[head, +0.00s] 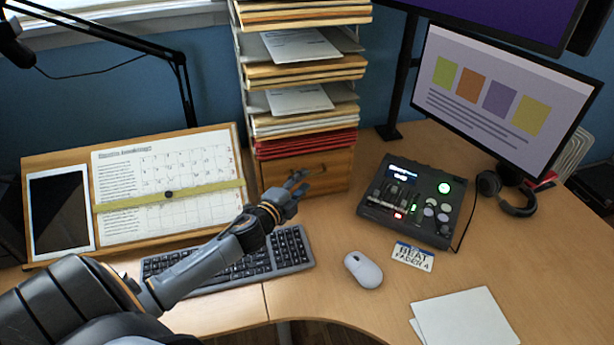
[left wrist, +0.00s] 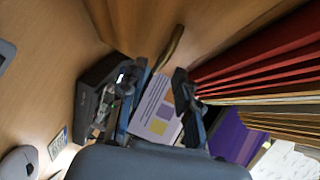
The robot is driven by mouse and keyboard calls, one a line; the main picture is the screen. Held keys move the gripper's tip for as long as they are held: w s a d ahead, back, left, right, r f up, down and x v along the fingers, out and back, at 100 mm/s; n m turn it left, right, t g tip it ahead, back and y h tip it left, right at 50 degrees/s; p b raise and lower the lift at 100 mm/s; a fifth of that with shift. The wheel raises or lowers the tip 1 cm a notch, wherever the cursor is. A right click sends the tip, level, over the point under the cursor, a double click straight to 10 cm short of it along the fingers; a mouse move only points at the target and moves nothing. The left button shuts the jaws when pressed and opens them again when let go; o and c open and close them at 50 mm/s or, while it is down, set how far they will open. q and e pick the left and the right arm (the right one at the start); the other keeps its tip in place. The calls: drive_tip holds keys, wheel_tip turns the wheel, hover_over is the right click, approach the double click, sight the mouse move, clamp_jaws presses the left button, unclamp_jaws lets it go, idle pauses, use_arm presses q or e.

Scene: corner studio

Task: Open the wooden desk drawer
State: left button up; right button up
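The wooden drawer (head: 335,170) is the small box at the bottom of the paper stack, at the back of the desk. Its front looks shut in the head view. A curved handle (left wrist: 170,46) shows in the left wrist view, against the wooden front (left wrist: 130,22). My left gripper (head: 298,181) is just in front of the drawer and partly covers its front. In the left wrist view its fingers (left wrist: 160,75) are spread apart, with the handle near the gap between them. I cannot tell whether they touch it. My right gripper is in neither view.
A keyboard (head: 285,250) lies under my left arm. A control box (head: 418,200) with lit buttons stands right of the drawer. Red folders (head: 305,145) and papers are stacked directly above it.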

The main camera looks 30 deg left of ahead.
sight(309, 176)
use_arm(q)
drive_tip(key=shift+w+a+f, duration=0.1)
drive_tip(key=shift+w+f, duration=0.05)
drive_tip(key=shift+w, duration=0.65)
drive_tip(key=shift+w+f, duration=0.1)
drive_tip(key=shift+w, duration=0.65)
clamp_jaws()
